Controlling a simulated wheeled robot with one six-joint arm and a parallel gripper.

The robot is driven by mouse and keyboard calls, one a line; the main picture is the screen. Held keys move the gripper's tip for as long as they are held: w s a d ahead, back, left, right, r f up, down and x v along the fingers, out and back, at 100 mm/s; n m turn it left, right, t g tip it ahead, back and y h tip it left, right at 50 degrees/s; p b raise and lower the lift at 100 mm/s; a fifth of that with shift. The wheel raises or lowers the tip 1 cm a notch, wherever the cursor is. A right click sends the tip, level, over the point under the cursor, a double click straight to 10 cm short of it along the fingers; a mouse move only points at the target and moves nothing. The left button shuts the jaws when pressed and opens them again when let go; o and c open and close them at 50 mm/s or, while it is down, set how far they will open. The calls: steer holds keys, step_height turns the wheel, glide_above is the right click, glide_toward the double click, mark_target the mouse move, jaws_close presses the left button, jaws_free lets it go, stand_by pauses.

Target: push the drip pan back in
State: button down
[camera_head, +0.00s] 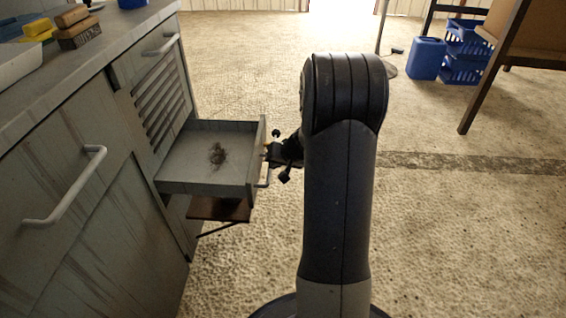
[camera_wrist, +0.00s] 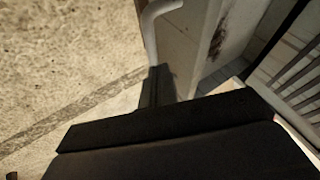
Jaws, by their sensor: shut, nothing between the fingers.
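The drip pan (camera_head: 204,164) is a shallow grey drawer with a dark stain on its floor. It sticks out of the grey cabinet (camera_head: 152,88) below a louvred panel. Its front panel, with a pale bar handle, faces right. My gripper (camera_head: 268,152) is shut and empty at the outer side of that front panel, at or very near it; whether they touch I cannot tell. My arm hides part of the gripper. In the wrist view, the shut fingers (camera_wrist: 158,88) lie beside the pan's front (camera_wrist: 190,40) and its handle (camera_wrist: 150,25).
A brown shelf-like plate (camera_head: 220,209) sits just under the pan. Another cabinet handle (camera_head: 75,190) juts out at the near left. Brushes and a yellow block (camera_head: 38,29) lie on the counter. Blue crates (camera_head: 463,50) stand far right. The floor around my arm is clear.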

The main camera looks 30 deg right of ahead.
mark_target(256, 167)
steer(key=shift+w+a+r, duration=0.1)
steer(key=shift+w+a, duration=0.4)
steer(key=shift+a, duration=0.3)
steer(key=shift+w+a+r, duration=0.1)
steer(key=shift+w+a, duration=0.4)
steer(key=shift+a, duration=0.25)
steer(key=shift+a, duration=0.1)
steer(key=shift+w+a, duration=0.15)
steer(key=shift+a, duration=0.05)
steer(key=shift+w+a+r+p, duration=0.1)
steer(key=shift+w+a+p, duration=2.25)
steer(key=shift+a, duration=1.35)
steer(key=shift+w+a+p, duration=1.95)
steer(key=shift+w+a, duration=0.75)
steer(key=shift+a, duration=1.05)
steer(key=shift+w+a+r+p, duration=0.1)
steer(key=shift+w+a+p, duration=2.25)
steer(key=shift+a, duration=1.35)
steer(key=shift+w, duration=0.25)
steer(key=shift+b, duration=0.35)
